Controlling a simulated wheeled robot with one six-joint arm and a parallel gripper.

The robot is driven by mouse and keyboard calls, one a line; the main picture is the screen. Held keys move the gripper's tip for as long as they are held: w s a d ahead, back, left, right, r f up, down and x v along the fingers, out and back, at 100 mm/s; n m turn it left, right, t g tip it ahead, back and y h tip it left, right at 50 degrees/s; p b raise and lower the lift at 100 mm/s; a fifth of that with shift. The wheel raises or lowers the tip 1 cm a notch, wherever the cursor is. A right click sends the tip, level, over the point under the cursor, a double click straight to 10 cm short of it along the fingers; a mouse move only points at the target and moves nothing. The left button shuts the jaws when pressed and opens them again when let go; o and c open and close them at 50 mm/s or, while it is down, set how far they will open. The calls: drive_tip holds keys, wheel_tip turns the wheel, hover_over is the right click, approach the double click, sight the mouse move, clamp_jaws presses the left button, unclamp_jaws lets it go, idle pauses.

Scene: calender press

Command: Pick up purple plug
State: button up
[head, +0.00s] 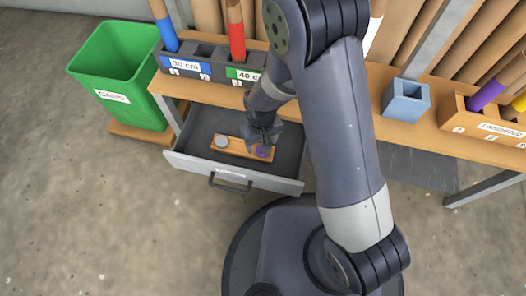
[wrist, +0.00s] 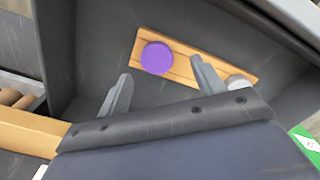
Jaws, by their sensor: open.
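The purple plug (wrist: 157,58) is a round purple disc on a wooden strip (wrist: 186,66) in the open drawer. In the head view the plug (head: 263,152) shows at the right end of the strip, partly beside my gripper. A grey plug (head: 221,142) lies at the strip's other end; in the wrist view it is partly hidden behind a finger (wrist: 238,81). My gripper (wrist: 160,85) is open and empty. Its fingers point toward the strip, with the purple plug ahead of the gap between them. I cannot tell the exact height above it.
The drawer (head: 185,158) is pulled out below the bench (head: 200,91), and its walls surround my gripper. A green bin (head: 118,65) stands left. Racks with tubes, a blue holder (head: 405,101) and an unsorted rack (head: 483,128) sit on the bench.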

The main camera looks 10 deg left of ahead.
drive_tip(key=f, duration=0.2)
drive_tip(key=f+b, duration=0.1)
drive_tip(key=f, duration=0.1)
drive_tip(key=shift+d, duration=0.2)
drive_tip(key=shift+r, duration=0.15)
drive_tip(key=shift+c, duration=0.6)
drive_tip(key=c, duration=0.9)
drive_tip(key=shift+c, duration=0.2)
wheel_tip(320, 180, up, 10)
drive_tip(key=p, duration=0.3)
drive_tip(key=shift+p, duration=0.4)
